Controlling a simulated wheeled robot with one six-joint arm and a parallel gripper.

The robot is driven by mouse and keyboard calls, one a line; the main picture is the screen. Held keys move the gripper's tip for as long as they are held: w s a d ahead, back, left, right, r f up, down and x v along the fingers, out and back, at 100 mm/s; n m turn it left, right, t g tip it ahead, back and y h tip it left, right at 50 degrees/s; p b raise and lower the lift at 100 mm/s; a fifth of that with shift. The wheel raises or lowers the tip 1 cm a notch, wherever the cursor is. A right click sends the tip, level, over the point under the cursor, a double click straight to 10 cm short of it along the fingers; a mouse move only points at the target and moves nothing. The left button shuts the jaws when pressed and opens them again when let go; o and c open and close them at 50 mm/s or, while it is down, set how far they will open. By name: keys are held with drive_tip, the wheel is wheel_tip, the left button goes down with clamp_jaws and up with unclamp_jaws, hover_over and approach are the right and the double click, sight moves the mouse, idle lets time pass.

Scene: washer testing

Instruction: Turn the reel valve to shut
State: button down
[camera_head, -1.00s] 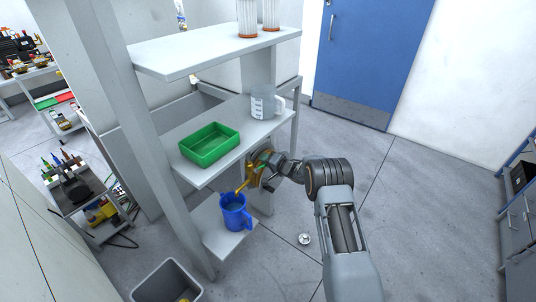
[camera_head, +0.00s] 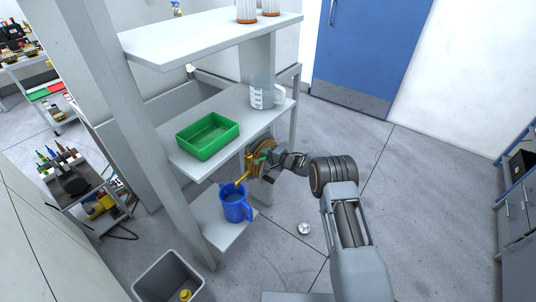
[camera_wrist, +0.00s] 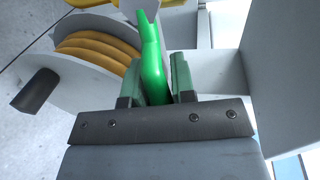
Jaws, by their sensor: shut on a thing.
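The reel valve has a green handle that shows in the wrist view (camera_wrist: 152,62) and as a small green spot in the head view (camera_head: 263,156). My gripper (camera_wrist: 156,82) is shut on this handle, with one finger on each side of it. In the head view my gripper (camera_head: 274,160) is beside the hose reel (camera_head: 262,143), under the middle shelf. Yellow hose coils (camera_wrist: 98,48) and a dark crank knob (camera_wrist: 36,90) show to the left in the wrist view. The yellow hose end (camera_head: 240,178) points down into a blue jug (camera_head: 236,207).
The blue jug stands on the low shelf (camera_head: 222,232). A green tray (camera_head: 208,136) and a clear measuring jug (camera_head: 264,95) stand on the middle shelf. A grey bin (camera_head: 165,275) is below. The floor to the right is mostly clear.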

drive_tip(key=c, duration=0.9)
unclamp_jaws()
drive_tip(key=shift+c, duration=0.2)
drive_tip(key=v, duration=1.3)
drive_tip(key=shift+s+d, duration=0.2)
drive_tip(key=shift+d, duration=0.05)
